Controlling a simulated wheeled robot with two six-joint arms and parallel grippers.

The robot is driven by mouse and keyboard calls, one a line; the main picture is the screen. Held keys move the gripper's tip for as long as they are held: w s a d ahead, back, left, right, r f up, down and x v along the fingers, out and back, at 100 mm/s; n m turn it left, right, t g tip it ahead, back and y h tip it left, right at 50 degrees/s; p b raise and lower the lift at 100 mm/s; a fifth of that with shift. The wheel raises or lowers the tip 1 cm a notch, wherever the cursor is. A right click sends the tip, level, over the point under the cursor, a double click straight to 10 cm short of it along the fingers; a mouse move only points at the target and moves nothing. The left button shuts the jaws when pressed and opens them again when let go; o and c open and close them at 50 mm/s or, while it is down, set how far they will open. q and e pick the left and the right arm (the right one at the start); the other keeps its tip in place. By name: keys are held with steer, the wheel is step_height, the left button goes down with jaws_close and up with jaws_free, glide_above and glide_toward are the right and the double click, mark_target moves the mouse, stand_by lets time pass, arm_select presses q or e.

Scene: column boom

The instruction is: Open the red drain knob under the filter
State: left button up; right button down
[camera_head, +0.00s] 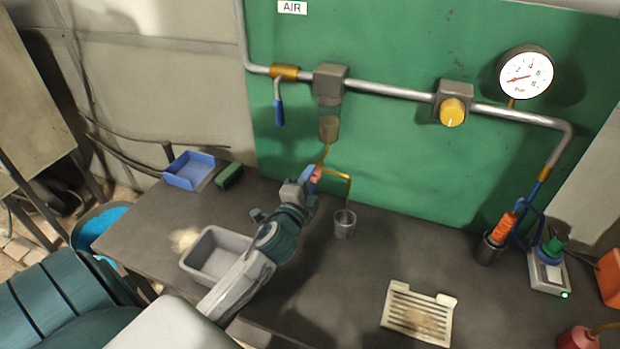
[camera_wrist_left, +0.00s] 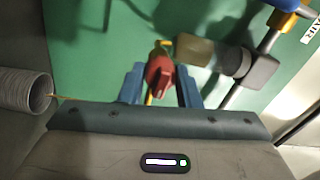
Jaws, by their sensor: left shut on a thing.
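The red drain knob (camera_head: 316,174) sits under the filter in the head view, mostly hidden by my gripper. In the wrist view the red knob (camera_wrist_left: 160,76) lies between the two blue fingers. My left gripper (camera_head: 311,181) is shut on it. The filter (camera_head: 330,84) has a cloudy bowl (camera_head: 329,128) with brownish liquid above the knob. A thin brass drain tube (camera_head: 348,184) bends right and down from there. A grey metal cup (camera_head: 344,225) stands on the bench beneath the tube's end; it also shows in the wrist view (camera_wrist_left: 22,90). My right gripper is out of view.
A green panel (camera_head: 400,170) stands close behind the knob. A blue-handled valve (camera_head: 279,110), a yellow regulator knob (camera_head: 452,112) and a gauge (camera_head: 525,75) sit on the pipe. A grey bin (camera_head: 217,256) lies beside my left forearm; a slotted tray (camera_head: 418,312) is at front right.

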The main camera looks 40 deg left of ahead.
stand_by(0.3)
arm_select(q)
steer(key=o, duration=1)
steer(key=b+v, duration=0.4)
steer(key=v, duration=0.6)
steer(key=shift+s+d+b, duration=0.15)
steer(key=shift+s+b, duration=0.15)
steer(key=shift+s, duration=0.1)
steer(key=shift+f, duration=0.1)
